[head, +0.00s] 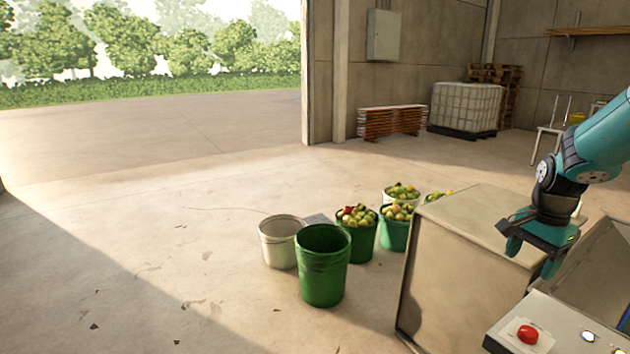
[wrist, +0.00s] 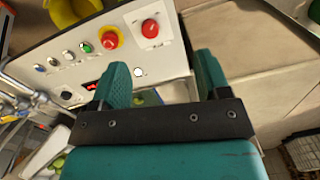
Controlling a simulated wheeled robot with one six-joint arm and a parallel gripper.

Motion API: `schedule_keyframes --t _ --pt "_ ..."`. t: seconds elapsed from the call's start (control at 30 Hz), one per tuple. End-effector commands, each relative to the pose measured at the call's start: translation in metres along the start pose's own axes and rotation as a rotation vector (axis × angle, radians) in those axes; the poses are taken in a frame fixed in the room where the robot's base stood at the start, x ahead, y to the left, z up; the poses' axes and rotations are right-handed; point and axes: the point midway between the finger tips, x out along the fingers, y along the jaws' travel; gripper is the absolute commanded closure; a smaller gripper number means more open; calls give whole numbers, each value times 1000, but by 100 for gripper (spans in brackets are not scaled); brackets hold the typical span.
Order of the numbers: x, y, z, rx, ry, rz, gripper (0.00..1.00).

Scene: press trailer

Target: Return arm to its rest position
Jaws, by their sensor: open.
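My gripper (head: 532,248) is at the right of the head view, at the end of my teal arm. It points down beside the top of a metal cabinet (head: 470,222), near a control panel (head: 560,330) with a red button. In the wrist view, my gripper (wrist: 163,90) shows two teal fingers spread apart with nothing between them. Past the fingers is the white control panel (wrist: 72,52) with a red knob, a red button on yellow and several small buttons. I cannot tell how far the fingertips are from the panel.
An empty green bucket (head: 324,268) and a white bucket (head: 279,243) stand on the floor left of the cabinet. Several fruit-filled buckets, one a green bucket (head: 358,240), stand behind them. The floor at left is clear. A caged tank (head: 465,107) stands at the back wall.

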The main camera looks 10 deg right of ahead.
Motion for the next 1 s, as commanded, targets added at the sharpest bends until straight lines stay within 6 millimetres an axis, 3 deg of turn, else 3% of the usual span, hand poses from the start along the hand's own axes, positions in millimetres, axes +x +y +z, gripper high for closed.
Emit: schedule_keyframes --t 0.1,0.23,0.4,0.5,0.6,0.7,0.93,1.0 --pt "-31 -21 87 -351 -26 -57 31" --pt "-58 -16 189 -781 -63 -127 31" --pt "-81 32 307 -1336 -115 -229 31" --pt "-88 69 353 -1602 -143 -284 31" --pt "-90 98 380 -1787 -163 -326 31" --pt "-91 114 395 -1888 -174 -352 31" --pt "-91 119 398 -1919 -178 -359 31" --pt "-91 119 398 -1917 -178 -359 44"
